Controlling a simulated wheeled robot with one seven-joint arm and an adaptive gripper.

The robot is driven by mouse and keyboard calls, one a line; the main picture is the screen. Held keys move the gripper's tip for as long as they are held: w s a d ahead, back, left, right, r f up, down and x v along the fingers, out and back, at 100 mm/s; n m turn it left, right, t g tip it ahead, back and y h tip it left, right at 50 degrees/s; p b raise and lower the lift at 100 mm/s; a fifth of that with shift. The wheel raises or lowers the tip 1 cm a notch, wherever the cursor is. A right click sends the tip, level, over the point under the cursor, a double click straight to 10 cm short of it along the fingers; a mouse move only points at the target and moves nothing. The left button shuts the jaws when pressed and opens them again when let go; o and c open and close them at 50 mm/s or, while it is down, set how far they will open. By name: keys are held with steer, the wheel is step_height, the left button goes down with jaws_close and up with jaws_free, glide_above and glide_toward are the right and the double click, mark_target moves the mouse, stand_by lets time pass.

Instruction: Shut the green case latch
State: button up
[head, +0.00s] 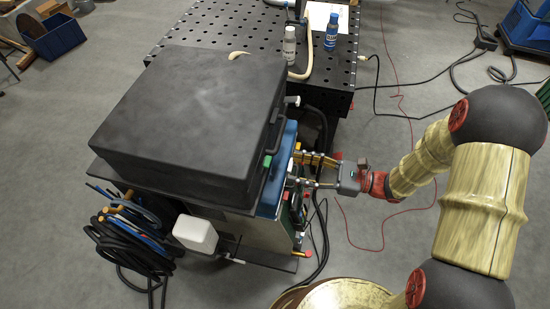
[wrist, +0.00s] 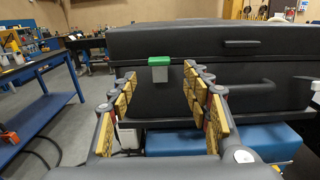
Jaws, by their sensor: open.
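The large black case (head: 190,105) lies flat with its lid down. In the wrist view, its front face (wrist: 260,95) fills the background. The green latch (head: 267,161) is on the case's front, near a corner. In the wrist view, the latch (wrist: 159,61) is a green tab above a grey plate, near the lid seam. I cannot tell whether it is fastened. My gripper (head: 299,168) is open and empty, just in front of the case. In the wrist view, the fingers (wrist: 160,74) point at the case, with the latch showing between and slightly above their tips, apparently untouched.
A blue block (head: 284,150) lies under the case's front edge. A perforated black table (head: 215,30) with two bottles stands behind. Coiled hoses (head: 130,235) and a white container (head: 195,234) are at the lower left. A dark handle (wrist: 250,87) sticks out right of the latch.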

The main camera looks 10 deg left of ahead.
mark_target(266, 166)
steer(key=a, duration=0.7)
steer(key=shift+w+a, duration=0.25)
steer(key=c, duration=0.3)
steer(key=c, duration=0.8)
